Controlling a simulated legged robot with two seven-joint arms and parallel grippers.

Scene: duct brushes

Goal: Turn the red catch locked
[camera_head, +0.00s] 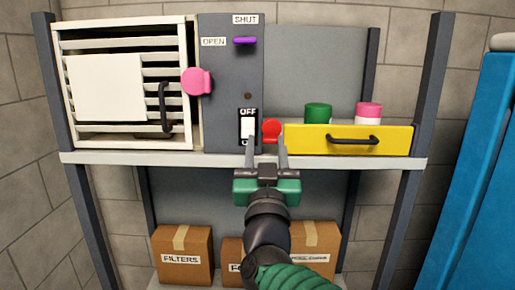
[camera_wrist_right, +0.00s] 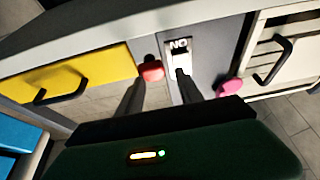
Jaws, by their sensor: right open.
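The red catch (camera_head: 271,129) is a small rounded knob at the left end of the yellow drawer (camera_head: 300,138), beside the grey panel. In the right wrist view the red catch (camera_wrist_right: 151,71) shows upside down, in the gap between the fingertips. My right gripper (camera_head: 267,139) is open, its two fingers pointing at the catch from the front. Its fingertips (camera_wrist_right: 157,82) also show in the right wrist view. Whether either finger touches the catch, I cannot tell. The left finger covers part of the switch behind it. My left gripper is not in view.
Green (camera_head: 318,113) and pink (camera_head: 368,113) containers show above the drawer. Boxes (camera_head: 182,250) stand below.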

